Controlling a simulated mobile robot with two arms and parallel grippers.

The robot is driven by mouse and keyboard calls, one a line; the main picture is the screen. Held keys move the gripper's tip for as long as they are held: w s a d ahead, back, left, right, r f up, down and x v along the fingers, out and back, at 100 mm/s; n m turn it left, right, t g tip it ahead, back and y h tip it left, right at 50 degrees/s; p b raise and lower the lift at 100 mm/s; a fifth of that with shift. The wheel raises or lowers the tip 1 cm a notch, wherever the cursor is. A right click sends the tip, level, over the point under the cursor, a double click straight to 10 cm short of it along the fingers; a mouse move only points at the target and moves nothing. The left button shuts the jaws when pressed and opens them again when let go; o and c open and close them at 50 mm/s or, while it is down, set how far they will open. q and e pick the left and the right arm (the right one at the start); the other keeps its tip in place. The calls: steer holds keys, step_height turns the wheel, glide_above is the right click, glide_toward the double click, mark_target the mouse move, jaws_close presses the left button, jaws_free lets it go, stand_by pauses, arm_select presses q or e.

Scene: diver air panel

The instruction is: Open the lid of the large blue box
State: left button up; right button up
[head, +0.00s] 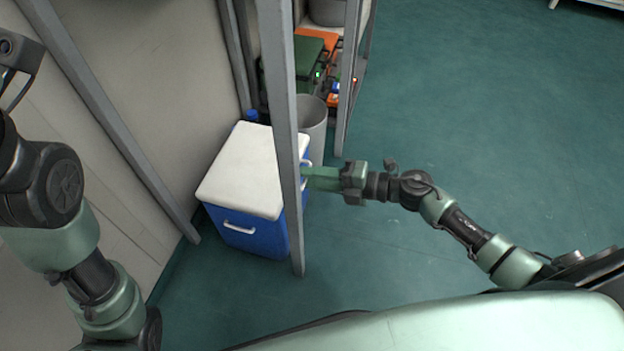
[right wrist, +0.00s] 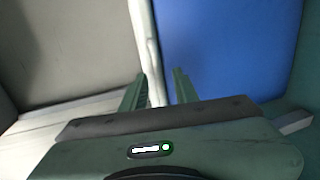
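The large blue box (head: 247,232) stands on the floor at the left of the head view, with its white lid (head: 245,170) lying shut on top. A white handle is on its near side. My right gripper (head: 308,178) is at the box's right side, partly behind a grey post, just below the lid's edge. In the right wrist view its two fingers (right wrist: 158,88) are apart, with the white lid edge (right wrist: 146,42) and the blue wall (right wrist: 220,50) beyond them. I cannot tell whether they touch. My left arm is at the left edge; its fingers do not show.
A grey post (head: 287,110) rises in front of the box's right side. Behind the box are a grey bin (head: 314,128), a blue bottle cap (head: 252,115), and green (head: 308,58) and orange cases. A wall stands at left. The green floor at right is clear.

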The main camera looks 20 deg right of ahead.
steer(key=shift+a, duration=0.1)
jaws_close()
stand_by(1.4)
